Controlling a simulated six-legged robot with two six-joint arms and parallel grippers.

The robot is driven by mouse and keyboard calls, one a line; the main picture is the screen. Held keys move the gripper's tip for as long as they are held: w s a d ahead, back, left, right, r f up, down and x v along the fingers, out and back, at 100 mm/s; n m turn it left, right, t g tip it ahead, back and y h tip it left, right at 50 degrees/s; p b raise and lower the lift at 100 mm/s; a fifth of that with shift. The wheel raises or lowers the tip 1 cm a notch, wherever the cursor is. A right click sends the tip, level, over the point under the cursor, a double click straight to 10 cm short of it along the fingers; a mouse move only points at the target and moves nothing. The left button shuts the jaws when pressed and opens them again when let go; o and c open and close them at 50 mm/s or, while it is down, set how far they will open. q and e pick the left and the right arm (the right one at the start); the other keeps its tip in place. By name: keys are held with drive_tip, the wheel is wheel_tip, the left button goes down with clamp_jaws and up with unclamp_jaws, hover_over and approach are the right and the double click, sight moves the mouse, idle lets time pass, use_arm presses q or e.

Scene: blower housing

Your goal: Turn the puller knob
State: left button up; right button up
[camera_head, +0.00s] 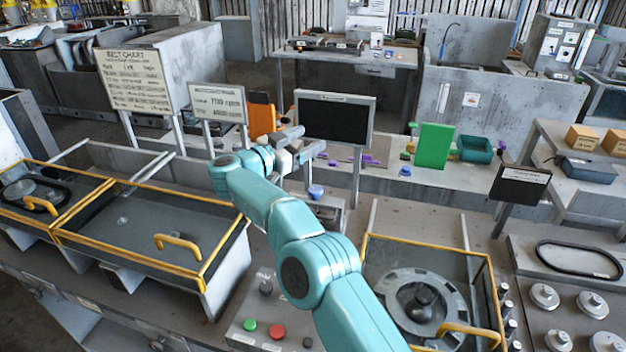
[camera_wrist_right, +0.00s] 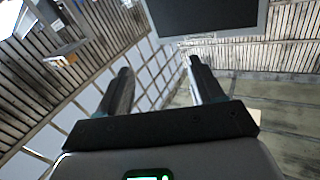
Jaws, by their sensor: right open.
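I cannot tell for sure which part is the puller knob. A dark knob (camera_head: 423,297) stands at the middle of a round slotted disc (camera_head: 390,285) inside the yellow-framed guard at the lower right. A small blue-topped part (camera_head: 316,191) sits on a grey block just beyond my arm. My right gripper (camera_head: 307,141) is at the end of the teal arm, raised in front of the dark screen and away from the dark knob. In the right wrist view its two fingers (camera_wrist_right: 157,82) are spread with nothing between them. My left gripper is not in view.
The dark screen (camera_head: 333,119) stands close behind my right gripper. A panel with green and red buttons (camera_head: 277,331) lies below my arm. Yellow-framed guards (camera_head: 150,232) cover the left bench. Several metal knobs (camera_head: 591,304) and a black belt (camera_head: 578,259) are at right.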

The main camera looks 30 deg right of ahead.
drive_tip(key=a+f+n+t+b, duration=0.2)
drive_tip(key=a+f, duration=0.1)
drive_tip(key=f, duration=0.3)
drive_tip(key=n+t+y+b, duration=0.3)
drive_tip(key=n+t+b, duration=0.2)
drive_tip(key=b, duration=0.2)
approach(313, 195)
drive_tip(key=f+v, duration=0.1)
drive_tip(key=v, duration=0.4)
drive_tip(key=s+b, duration=0.2)
drive_tip(key=shift+t+y, duration=0.3)
drive_tip(key=shift+t, duration=0.2)
drive_tip(key=p+x, duration=0.1)
drive_tip(key=x, duration=0.4)
drive_tip(key=p+x, duration=0.1)
drive_tip(key=x, duration=0.4)
drive_tip(key=r+p+x, duration=0.1)
drive_tip(key=x, duration=0.4)
drive_tip(key=shift+w+a, duration=0.15)
drive_tip(key=shift+w, duration=0.35)
drive_tip(key=shift+d, duration=0.25)
